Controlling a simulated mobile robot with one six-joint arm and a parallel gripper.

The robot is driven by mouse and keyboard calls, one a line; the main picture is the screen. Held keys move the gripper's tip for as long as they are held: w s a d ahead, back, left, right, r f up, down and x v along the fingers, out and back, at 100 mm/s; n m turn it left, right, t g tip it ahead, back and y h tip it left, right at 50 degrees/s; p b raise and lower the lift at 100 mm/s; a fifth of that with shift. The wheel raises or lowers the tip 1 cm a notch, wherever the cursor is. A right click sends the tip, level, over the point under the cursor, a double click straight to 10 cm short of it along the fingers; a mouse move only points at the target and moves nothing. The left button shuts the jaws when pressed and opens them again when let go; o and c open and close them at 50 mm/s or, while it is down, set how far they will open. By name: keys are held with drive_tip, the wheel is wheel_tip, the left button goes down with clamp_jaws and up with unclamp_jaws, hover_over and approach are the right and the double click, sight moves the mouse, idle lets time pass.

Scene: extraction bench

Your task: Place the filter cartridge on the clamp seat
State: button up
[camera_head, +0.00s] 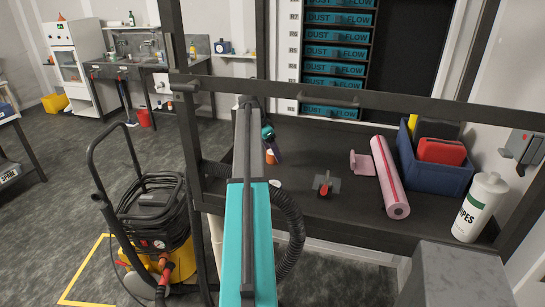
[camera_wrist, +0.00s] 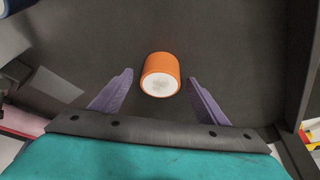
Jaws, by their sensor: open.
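The filter cartridge is most likely the orange cylinder with a pale round end (camera_wrist: 161,75), standing on the dark bench in the wrist view. My gripper (camera_wrist: 160,77) is open, with one purple finger on each side of the cylinder and a visible gap to both. In the head view, my gripper (camera_head: 268,136) is over the left part of the bench, and an orange shape (camera_head: 271,157) shows just below it. A grey plate with a red handle (camera_head: 325,184), which looks like the clamp seat, lies right of my gripper. My arm hides part of the bench.
A pink roll (camera_head: 390,178) and a small pink piece (camera_head: 361,163) lie right of the clamp. A blue bin (camera_head: 436,175) and a white wipes bottle (camera_head: 480,207) stand farther right. A dark frame bar (camera_head: 400,103) crosses above the bench. A vacuum (camera_head: 153,220) stands on the floor at left.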

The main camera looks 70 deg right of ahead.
drive_tip(key=shift+s+d+f, duration=0.15)
drive_tip(key=shift+f, duration=0.45)
drive_tip(key=c, duration=1.3)
drive_tip(key=shift+r, duration=0.2)
drive_tip(key=shift+r+b, duration=1.45)
drive_tip(key=shift+r, duration=3.4)
